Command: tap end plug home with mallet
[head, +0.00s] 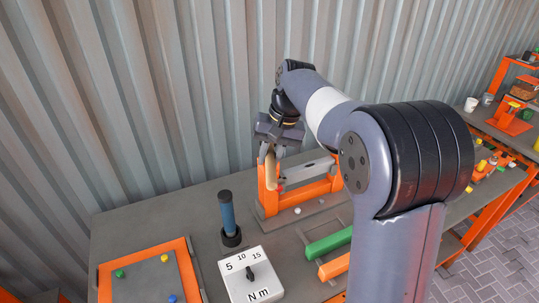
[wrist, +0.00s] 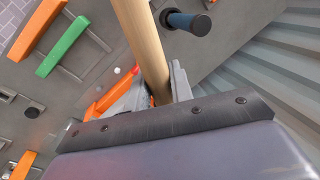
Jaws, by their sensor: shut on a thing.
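My gripper (head: 270,153) points down over the workbench and is shut on a pale wooden handle (head: 270,172), which I take to be the mallet's. In the wrist view the handle (wrist: 146,45) runs between the two fingers (wrist: 158,88) and out past the top edge. No mallet head can be made out in either view. The handle is in front of the left end of an orange stand (head: 315,190) with a grey bar (head: 306,168) across it. A small red spot (head: 281,187) shows beside the handle; I cannot tell whether it is the end plug.
A blue-handled tool (head: 228,212) stands upright left of the stand. A dial box marked N m (head: 251,275) and an orange-rimmed tray (head: 150,262) are in front. Green (head: 328,242) and orange (head: 334,266) bars lie right of the box. A corrugated wall (head: 130,90) stands behind.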

